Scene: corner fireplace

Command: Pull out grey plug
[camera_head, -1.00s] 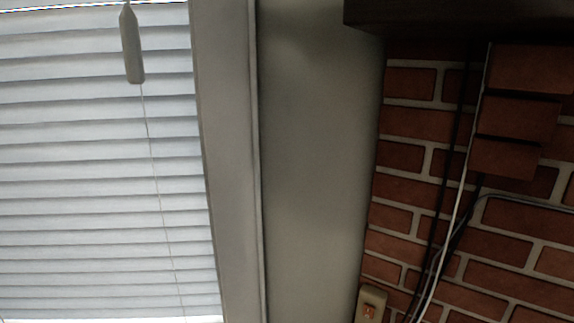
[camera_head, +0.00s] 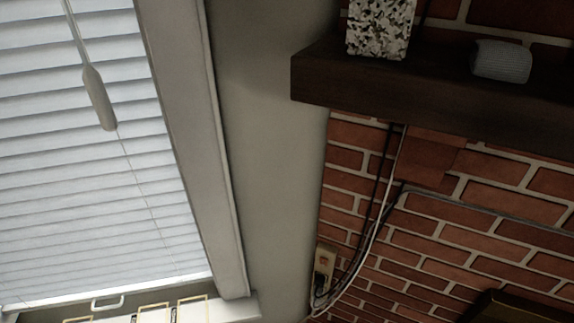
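A beige outlet plate (camera_head: 327,256) is on the brick wall, low in the corner beside the plain wall strip. A dark plug (camera_head: 320,284) sits at the lower part of the plate. Black and pale cables (camera_head: 378,215) run from there up the bricks to below the mantel. I cannot make out a clearly grey plug; the area is small and dark. Neither of my grippers is in view.
A dark wooden mantel (camera_head: 420,92) juts out above the outlet, with a speckled block (camera_head: 380,28) and a grey ribbed object (camera_head: 502,61) on it. A window with blinds (camera_head: 80,190) is at left. A dark edge (camera_head: 515,306) shows at lower right.

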